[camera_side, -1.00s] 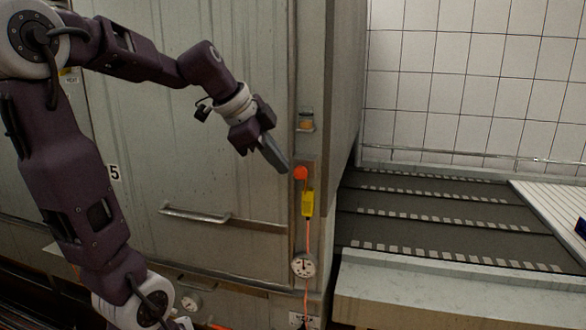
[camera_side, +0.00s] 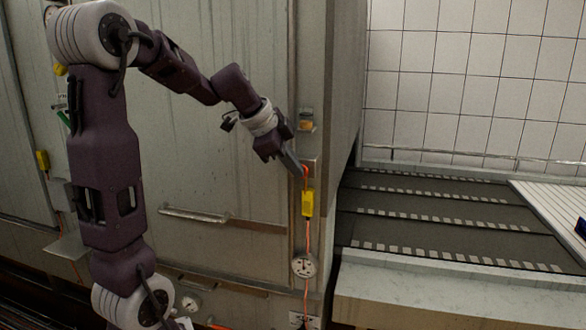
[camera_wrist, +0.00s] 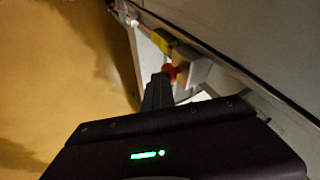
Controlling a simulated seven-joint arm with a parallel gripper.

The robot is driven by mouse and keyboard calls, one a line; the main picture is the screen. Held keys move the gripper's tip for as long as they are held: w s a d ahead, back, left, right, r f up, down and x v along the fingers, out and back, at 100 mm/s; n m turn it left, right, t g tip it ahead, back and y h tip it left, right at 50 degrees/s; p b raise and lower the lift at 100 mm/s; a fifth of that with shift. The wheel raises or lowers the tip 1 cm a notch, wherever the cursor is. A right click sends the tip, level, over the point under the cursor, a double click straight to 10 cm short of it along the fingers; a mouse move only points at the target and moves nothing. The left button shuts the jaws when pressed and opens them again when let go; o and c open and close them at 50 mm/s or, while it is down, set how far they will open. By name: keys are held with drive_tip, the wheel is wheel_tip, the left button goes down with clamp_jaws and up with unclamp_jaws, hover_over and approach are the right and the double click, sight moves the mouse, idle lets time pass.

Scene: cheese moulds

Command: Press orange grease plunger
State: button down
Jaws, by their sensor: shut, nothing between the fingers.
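The orange plunger (camera_side: 305,170) is a round knob on the metal post at the right edge of the door. My gripper (camera_side: 302,170) is shut and empty, and its fingertips are at the plunger, covering most of it in the side view. In the wrist view the orange-red plunger (camera_wrist: 171,72) shows just beyond the shut fingertips (camera_wrist: 160,78). The tips look to be touching it or very close; I cannot tell how far it is pushed in.
A yellow tag (camera_side: 307,203) hangs below the plunger on an orange cord, with a round gauge (camera_side: 304,266) lower down. A small amber-filled cup (camera_side: 306,121) sits above. A door handle (camera_side: 194,215) sticks out to the left. Grey racks (camera_side: 440,215) stand at right.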

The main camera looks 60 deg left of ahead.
drive_tip(key=shift+w+a, duration=0.35)
drive_tip(key=shift+a, duration=0.05)
drive_tip(key=shift+d, duration=0.1)
drive_tip(key=s+d+r, duration=0.3)
drive_tip(key=s+r, duration=0.5)
drive_tip(key=shift+s+d+r, duration=0.15)
drive_tip(key=shift+s+d, duration=0.2)
idle(0.8)
drive_tip(key=shift+s+d, duration=0.7)
drive_tip(key=shift+d, duration=0.05)
